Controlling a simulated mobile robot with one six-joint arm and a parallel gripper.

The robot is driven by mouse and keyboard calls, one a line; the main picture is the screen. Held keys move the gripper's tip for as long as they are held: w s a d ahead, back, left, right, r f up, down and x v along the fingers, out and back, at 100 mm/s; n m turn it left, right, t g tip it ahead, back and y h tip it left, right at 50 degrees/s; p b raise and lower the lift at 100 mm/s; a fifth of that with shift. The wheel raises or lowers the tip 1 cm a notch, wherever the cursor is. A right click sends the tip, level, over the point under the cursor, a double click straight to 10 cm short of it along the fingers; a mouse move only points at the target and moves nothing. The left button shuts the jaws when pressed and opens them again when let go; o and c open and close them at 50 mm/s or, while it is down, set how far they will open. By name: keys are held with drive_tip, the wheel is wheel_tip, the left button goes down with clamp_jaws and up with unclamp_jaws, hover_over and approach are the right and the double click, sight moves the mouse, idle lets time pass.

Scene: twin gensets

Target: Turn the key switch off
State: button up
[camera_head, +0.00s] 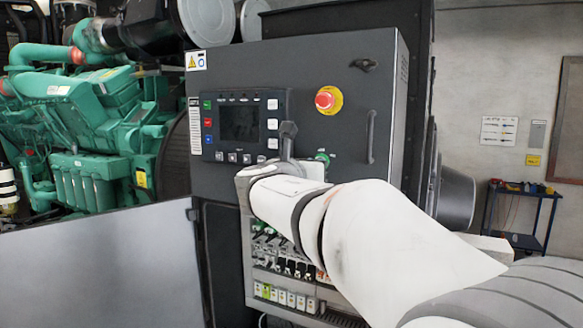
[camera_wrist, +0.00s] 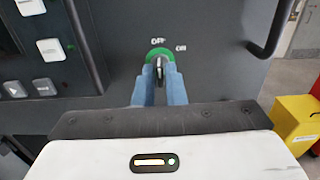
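The key switch (camera_wrist: 159,66) is a small dark and metallic key in a green ring on the grey control panel. The labels OFF and ON are above it and to its upper right in the wrist view. The key looks roughly upright there, nearer in line with OFF, but its exact setting is hard to tell. My gripper (camera_wrist: 159,76) has its two blue fingers close together, one on each side of the key, and looks shut on it. In the head view a bit of the green ring (camera_head: 322,157) shows above my white wrist, which hides the fingers.
A red emergency stop (camera_head: 327,99) on a yellow base is above the switch. A dark bar handle (camera_head: 371,137) stands out at its right. A controller with a screen (camera_head: 239,122) is at its left. Breakers (camera_head: 285,267) line the lower panel.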

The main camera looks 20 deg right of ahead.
drive_tip(key=o, duration=0.4)
drive_tip(key=shift+f, duration=0.15)
drive_tip(key=shift+b+v, duration=1)
drive_tip(key=shift+v, duration=2.85)
